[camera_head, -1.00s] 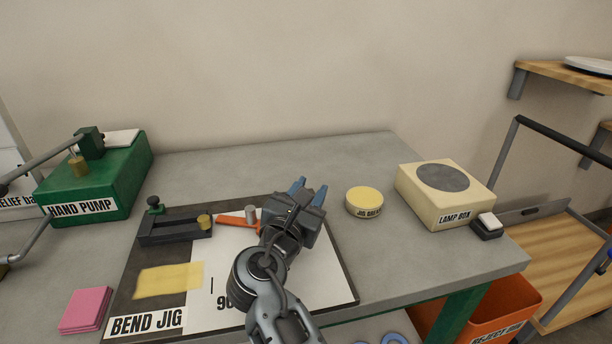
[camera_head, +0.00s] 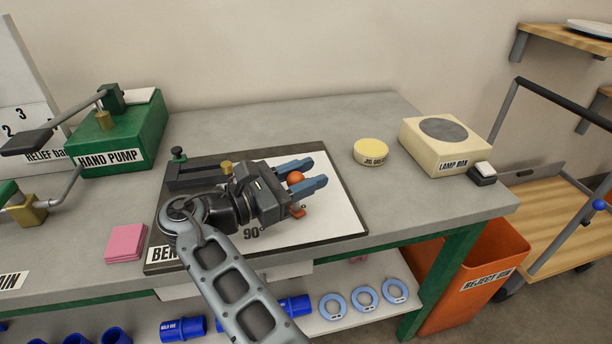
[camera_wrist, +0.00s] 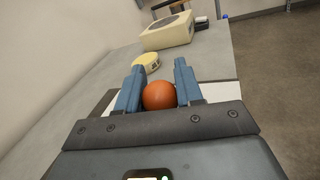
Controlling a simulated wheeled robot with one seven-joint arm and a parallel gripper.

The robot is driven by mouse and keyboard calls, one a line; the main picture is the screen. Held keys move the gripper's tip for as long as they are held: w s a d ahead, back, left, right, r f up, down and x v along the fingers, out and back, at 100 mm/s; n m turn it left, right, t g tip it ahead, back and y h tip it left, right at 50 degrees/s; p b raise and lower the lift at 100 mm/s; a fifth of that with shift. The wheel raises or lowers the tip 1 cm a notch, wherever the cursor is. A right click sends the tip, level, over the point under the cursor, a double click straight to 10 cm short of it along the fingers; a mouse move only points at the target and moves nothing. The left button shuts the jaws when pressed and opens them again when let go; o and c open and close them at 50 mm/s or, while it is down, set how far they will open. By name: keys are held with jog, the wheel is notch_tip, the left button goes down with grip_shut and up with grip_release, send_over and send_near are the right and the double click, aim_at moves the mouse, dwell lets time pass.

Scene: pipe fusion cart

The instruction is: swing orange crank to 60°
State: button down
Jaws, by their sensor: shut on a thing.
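The bend jig (camera_head: 345,215) is a dark board with a white dial sheet, lying on the bench; a "90°" mark shows on the sheet. The orange crank's round knob (camera_head: 296,178) sits between the blue fingers of my gripper (camera_head: 309,175), and a bit of the orange arm (camera_head: 298,212) shows below them. In the wrist view the knob (camera_wrist: 159,95) lies between both fingers (camera_wrist: 158,88). My gripper is shut on the knob. My gripper and arm hide most of the crank's arm, its pivot and much of the scale, so I cannot read its angle.
A tin of jig grease (camera_head: 371,152) and the lamp box (camera_head: 446,145) stand right of the jig. The green hand pump (camera_head: 120,135) is at the left, and pink notes (camera_head: 126,243) lie by the jig. A dark clamp block (camera_head: 196,174) sits at the jig's back left.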

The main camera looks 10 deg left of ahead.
jog(key=shift+s, duration=0.1)
dwell(0.3)
jog(key=c, duration=0.8)
grip_release()
jog(key=shift+o, duration=0.2)
jog(key=shift+s+a, duration=0.1)
jog(key=shift+a, duration=0.05)
jog(key=shift+b+v, duration=0.55)
jog(key=shift+v, duration=3.2)
